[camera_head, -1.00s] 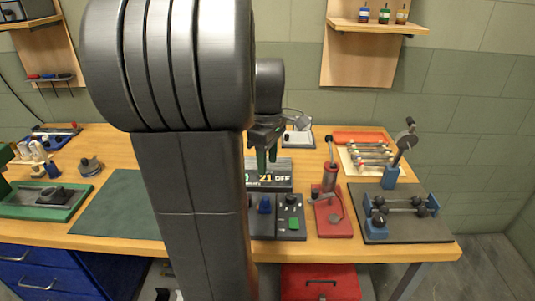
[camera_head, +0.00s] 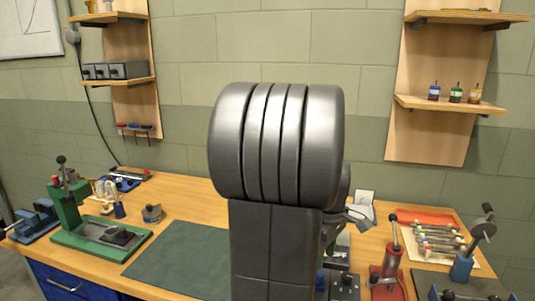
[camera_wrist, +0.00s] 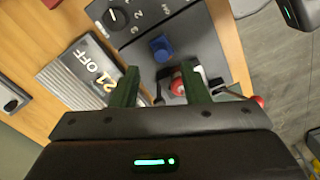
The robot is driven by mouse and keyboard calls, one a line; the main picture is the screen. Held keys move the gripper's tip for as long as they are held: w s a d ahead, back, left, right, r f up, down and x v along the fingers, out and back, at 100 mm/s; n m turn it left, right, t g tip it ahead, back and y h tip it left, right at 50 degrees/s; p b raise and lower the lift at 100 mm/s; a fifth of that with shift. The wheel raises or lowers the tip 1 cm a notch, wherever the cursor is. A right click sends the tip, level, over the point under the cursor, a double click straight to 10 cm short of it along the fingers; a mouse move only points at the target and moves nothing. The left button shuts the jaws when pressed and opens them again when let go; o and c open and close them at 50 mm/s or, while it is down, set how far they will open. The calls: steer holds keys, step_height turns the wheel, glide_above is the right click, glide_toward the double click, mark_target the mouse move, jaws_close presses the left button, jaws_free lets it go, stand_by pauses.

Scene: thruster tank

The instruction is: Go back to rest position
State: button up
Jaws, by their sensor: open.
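My gripper (camera_wrist: 157,88) shows in the wrist view with its two green fingers apart and nothing held between them. Below and beyond the fingers is a dark control box with a numbered dial (camera_wrist: 113,17), a blue knob (camera_wrist: 161,48) and a red-topped part (camera_wrist: 178,86). A display panel reading "21 OFF" (camera_wrist: 90,75) lies left of the fingers. In the head view my arm stands upright in the middle and hides the gripper and most of the control box (camera_head: 343,284).
The wooden bench (camera_head: 190,198) holds a green press (camera_head: 95,225), a green mat (camera_head: 182,262), a red press (camera_head: 388,268) and a tool tray (camera_head: 428,236). Shelves (camera_head: 450,104) hang on the wall behind. Grey floor (camera_wrist: 285,75) shows right of the bench edge in the wrist view.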

step_height(320, 180, down, 6)
steer(key=shift+f, duration=0.15)
steer(key=shift+a+f, duration=0.1)
steer(key=shift+f, duration=0.25)
steer(key=shift+w+a+r, duration=0.1)
steer(key=shift+w+a, duration=0.05)
steer(key=shift+a, duration=0.35)
steer(key=shift+d, duration=0.1)
